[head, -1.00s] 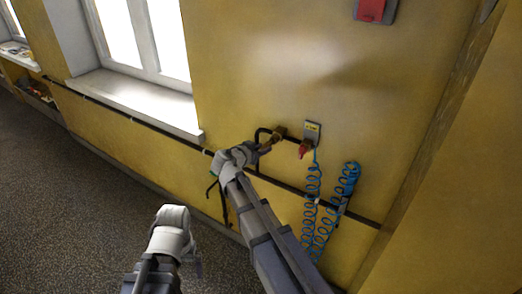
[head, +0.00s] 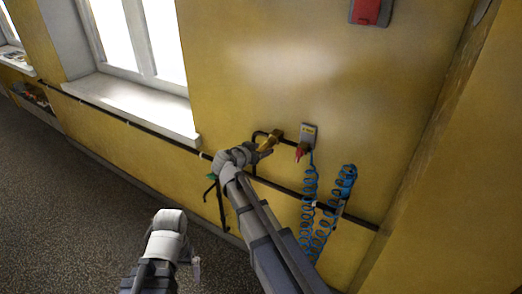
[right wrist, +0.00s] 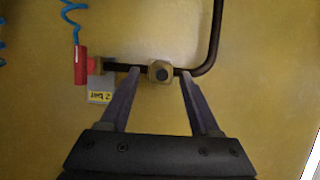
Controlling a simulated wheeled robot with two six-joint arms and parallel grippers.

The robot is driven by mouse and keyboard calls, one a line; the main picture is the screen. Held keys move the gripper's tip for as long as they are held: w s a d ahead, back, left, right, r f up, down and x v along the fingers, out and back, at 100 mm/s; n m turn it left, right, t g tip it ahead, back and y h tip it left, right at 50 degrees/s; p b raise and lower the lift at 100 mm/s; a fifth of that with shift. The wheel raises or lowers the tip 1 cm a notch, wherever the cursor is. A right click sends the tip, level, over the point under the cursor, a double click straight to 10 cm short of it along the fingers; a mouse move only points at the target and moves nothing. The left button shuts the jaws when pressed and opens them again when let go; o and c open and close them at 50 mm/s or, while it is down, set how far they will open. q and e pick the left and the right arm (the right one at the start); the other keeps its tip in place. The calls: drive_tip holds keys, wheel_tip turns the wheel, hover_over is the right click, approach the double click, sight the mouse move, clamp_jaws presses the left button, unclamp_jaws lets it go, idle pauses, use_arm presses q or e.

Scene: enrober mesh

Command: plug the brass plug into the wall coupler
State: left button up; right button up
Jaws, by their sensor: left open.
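The brass plug (head: 267,144) is at the tips of my right gripper (head: 260,149), which appears shut on it. In the right wrist view the plug (right wrist: 160,71) shows end-on, with a dark centre, between the fingertips of my right gripper (right wrist: 160,73). The brass wall coupler (head: 277,134) sits on the black pipe, directly beyond the plug and roughly in line with it. In the wrist view the plug hides it. I cannot tell whether plug and coupler touch. My left gripper (head: 196,267) is open, low and away from the wall; its fingers are hardly visible.
Right of the coupler are a grey labelled plate (head: 308,132) and a red fitting (head: 302,153) with a coiled blue hose (head: 309,200). A black rail (head: 285,188) runs along the yellow wall below. A window sill (head: 135,105) juts out at left. The floor (head: 70,200) is clear.

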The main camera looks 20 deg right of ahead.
drive_tip(key=shift+s+a, duration=0.1)
drive_tip(key=p+v, duration=0.3)
drive_tip(key=v, duration=0.4)
drive_tip(key=shift+s+a+r, duration=0.15)
drive_tip(key=shift+a, duration=0.1)
drive_tip(key=shift+c, duration=0.4)
drive_tip(key=shift+b, duration=0.35)
drive_tip(key=shift+c, duration=0.8)
drive_tip(key=f+h+b, duration=0.1)
drive_tip(key=b, duration=0.2)
drive_tip(key=s+a+f+t+h+b, duration=0.1)
drive_tip(key=f+b, duration=0.1)
drive_tip(key=b, duration=0.2)
drive_tip(key=a+f+n+t+h+b, duration=0.1)
drive_tip(key=b, duration=0.3)
drive_tip(key=shift+s+a+f, duration=0.1)
drive_tip(key=shift+s+f, duration=0.15)
drive_tip(key=shift+s, duration=0.15)
clamp_jaws()
drive_tip(key=shift+s+a+r+t+b, duration=0.2)
drive_tip(key=shift+a+t+b, duration=0.1)
drive_tip(key=shift+b, duration=0.2)
